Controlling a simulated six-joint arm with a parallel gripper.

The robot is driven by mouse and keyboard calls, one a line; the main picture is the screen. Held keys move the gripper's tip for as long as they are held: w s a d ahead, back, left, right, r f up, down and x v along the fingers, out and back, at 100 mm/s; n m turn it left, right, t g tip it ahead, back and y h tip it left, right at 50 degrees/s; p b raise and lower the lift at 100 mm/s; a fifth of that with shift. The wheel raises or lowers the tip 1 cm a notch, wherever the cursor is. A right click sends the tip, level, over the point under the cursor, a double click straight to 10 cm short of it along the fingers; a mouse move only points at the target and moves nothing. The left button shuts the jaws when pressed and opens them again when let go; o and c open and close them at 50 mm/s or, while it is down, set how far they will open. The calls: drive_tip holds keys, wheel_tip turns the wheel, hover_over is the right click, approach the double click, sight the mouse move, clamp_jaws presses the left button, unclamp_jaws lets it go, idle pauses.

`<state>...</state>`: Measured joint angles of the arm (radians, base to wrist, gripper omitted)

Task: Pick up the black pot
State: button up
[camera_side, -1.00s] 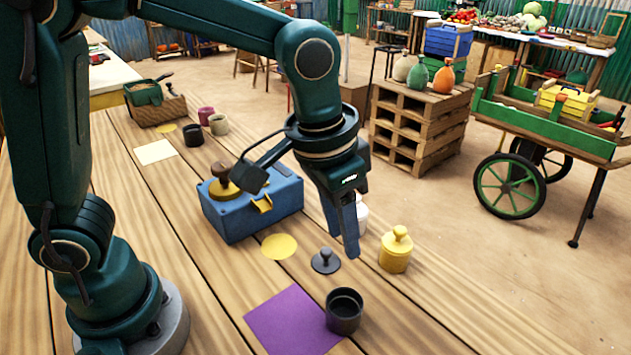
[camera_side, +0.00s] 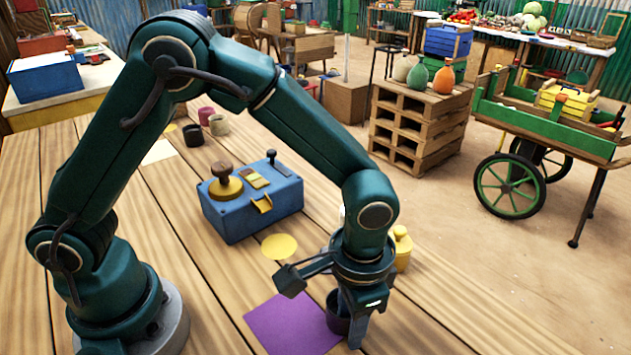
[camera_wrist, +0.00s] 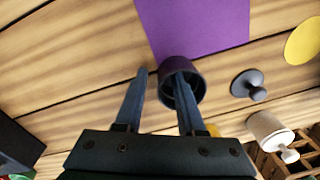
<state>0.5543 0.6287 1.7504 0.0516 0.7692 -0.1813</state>
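The black pot (camera_side: 334,318) stands upright and lidless at the edge of the purple square (camera_side: 288,327). It is partly hidden behind my gripper (camera_side: 358,322) in the side view. In the wrist view, the pot's open mouth (camera_wrist: 194,74) shows, and my gripper (camera_wrist: 161,74) is open. One finger overlaps the pot's mouth and the other is outside it on the left, so the wall lies between them. I cannot tell whether either finger touches the pot. A black knobbed lid (camera_wrist: 247,84) lies beside it in the wrist view.
A yellow knobbed pot (camera_side: 402,250) stands close behind my wrist. A white knobbed piece (camera_wrist: 270,130) is near the black lid. Another dark cup (camera_side: 193,135) stands at the far end.

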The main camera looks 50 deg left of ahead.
clamp_jaws()
idle(1.4)
